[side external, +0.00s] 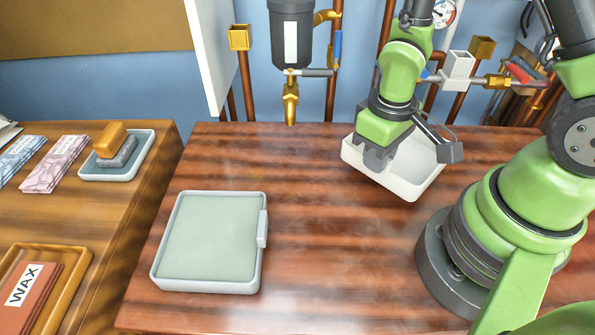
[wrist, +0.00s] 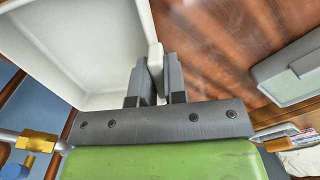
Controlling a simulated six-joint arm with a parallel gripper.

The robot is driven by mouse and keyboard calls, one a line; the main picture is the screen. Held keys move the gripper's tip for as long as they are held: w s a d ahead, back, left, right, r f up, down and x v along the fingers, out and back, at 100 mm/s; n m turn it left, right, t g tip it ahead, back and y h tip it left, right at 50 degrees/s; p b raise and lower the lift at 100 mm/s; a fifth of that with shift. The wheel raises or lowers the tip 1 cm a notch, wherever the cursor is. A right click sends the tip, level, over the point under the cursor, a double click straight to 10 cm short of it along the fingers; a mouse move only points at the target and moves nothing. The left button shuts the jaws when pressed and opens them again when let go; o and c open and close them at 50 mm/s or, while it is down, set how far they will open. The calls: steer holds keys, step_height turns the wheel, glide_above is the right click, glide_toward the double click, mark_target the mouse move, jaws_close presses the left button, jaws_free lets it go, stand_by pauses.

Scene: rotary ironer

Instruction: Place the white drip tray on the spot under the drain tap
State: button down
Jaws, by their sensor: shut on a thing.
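The white drip tray (side external: 430,170) is at the back right of the table in the side view, turned at an angle, its inside empty. My gripper (side external: 378,160) is at its left side. In the wrist view my gripper (wrist: 155,78) is shut on the tray's small white tab, and the tray (wrist: 75,45) extends to the upper left. I cannot tell for sure whether the tray touches the table. The brass drain tap (side external: 290,98) hangs below a dark canister at the back, left of the tray. The tabletop below the tap is bare.
A white-rimmed tray with a grey-green inside (side external: 210,238) lies on the table (side external: 340,260) at front left. Brass fittings and pipes (side external: 497,80) stand behind the drip tray. A side bench (side external: 130,225) at left holds a brush dish, packets and a wax tray.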

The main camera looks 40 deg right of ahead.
steer(key=w+a, duration=1.2)
steer(key=shift+w+a, duration=0.25)
steer(key=shift+w, duration=0.1)
steer(key=shift+f, duration=1.75)
steer(key=shift+f, duration=0.1)
steer(key=c, duration=1.5)
jaws_free()
steer(key=shift+o, duration=0.3)
step_height(320, 180, up, 12)
steer(key=s+d+r+m+t+y, duration=0.1)
steer(key=s+d+r+t, duration=0.2)
steer(key=r, duration=0.4)
steer(key=s+d+r+m+y, duration=0.1)
steer(key=s+d+r, duration=0.3)
steer(key=s+r, duration=0.15)
steer(key=s+d+r+m+t, duration=0.1)
steer(key=s+t, duration=0.1)
steer(key=s, duration=0.3)
steer(key=s+d+r+m+t, duration=0.1)
steer(key=s+d+r+t, duration=0.1)
steer(key=s, duration=0.3)
